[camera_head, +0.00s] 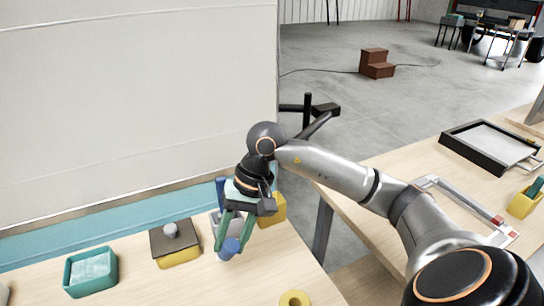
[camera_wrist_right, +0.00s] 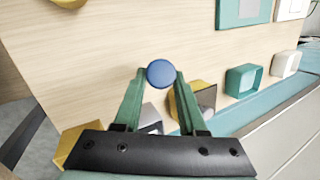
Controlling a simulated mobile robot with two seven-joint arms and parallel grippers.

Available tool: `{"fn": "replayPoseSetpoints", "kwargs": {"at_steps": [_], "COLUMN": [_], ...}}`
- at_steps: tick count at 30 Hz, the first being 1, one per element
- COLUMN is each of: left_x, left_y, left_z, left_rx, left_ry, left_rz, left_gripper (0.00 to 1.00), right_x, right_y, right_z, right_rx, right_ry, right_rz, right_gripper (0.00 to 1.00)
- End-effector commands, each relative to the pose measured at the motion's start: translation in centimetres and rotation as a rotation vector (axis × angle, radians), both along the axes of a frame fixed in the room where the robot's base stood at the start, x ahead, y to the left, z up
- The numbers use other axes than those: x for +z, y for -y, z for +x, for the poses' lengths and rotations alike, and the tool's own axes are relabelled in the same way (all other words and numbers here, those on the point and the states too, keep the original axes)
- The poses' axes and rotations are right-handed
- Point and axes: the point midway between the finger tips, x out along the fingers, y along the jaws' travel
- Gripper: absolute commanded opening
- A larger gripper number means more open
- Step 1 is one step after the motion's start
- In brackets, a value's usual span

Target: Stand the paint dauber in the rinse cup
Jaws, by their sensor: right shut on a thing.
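My right gripper (camera_head: 233,241) has green fingers and points down over the bench. Its fingers are shut on a blue round-ended thing (camera_head: 229,249), which looks like the paint dauber. In the right wrist view this blue end (camera_wrist_right: 160,73) sits between the tips of the right gripper (camera_wrist_right: 160,79); the rest of it is hidden. A teal square container (camera_head: 91,272) with a pale inside stands to the left. It shows as an open square in the wrist view (camera_wrist_right: 243,80). I cannot tell for sure which container is the rinse cup. My left gripper is not in view.
A yellow box (camera_head: 178,257) with a dark top and grey knob stands left of the gripper. A grey thing (camera_head: 214,222) and a yellow block (camera_head: 273,209) are close behind it. A yellow ring (camera_head: 295,299) lies near the front. The wall (camera_head: 130,100) bounds the bench's back.

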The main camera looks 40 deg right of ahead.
Motion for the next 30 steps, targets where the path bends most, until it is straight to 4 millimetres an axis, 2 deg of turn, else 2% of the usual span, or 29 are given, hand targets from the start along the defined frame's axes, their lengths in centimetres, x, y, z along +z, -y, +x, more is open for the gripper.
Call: {"fn": "replayPoseSetpoints", "kwargs": {"at_steps": [14, 30], "left_x": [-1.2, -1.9], "left_y": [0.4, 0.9], "left_z": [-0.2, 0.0], "left_rx": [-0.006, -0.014], "left_ry": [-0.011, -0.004], "left_rz": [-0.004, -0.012], "left_gripper": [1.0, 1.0], "right_x": [2.3, 6.3], "right_y": [6.5, 13.8], "right_z": [3.3, 5.3], "right_rx": [-0.936, -1.932], "right_ry": [-0.197, -0.373], "right_rz": [0.035, 0.314], "right_gripper": [0.0, 0.0]}}
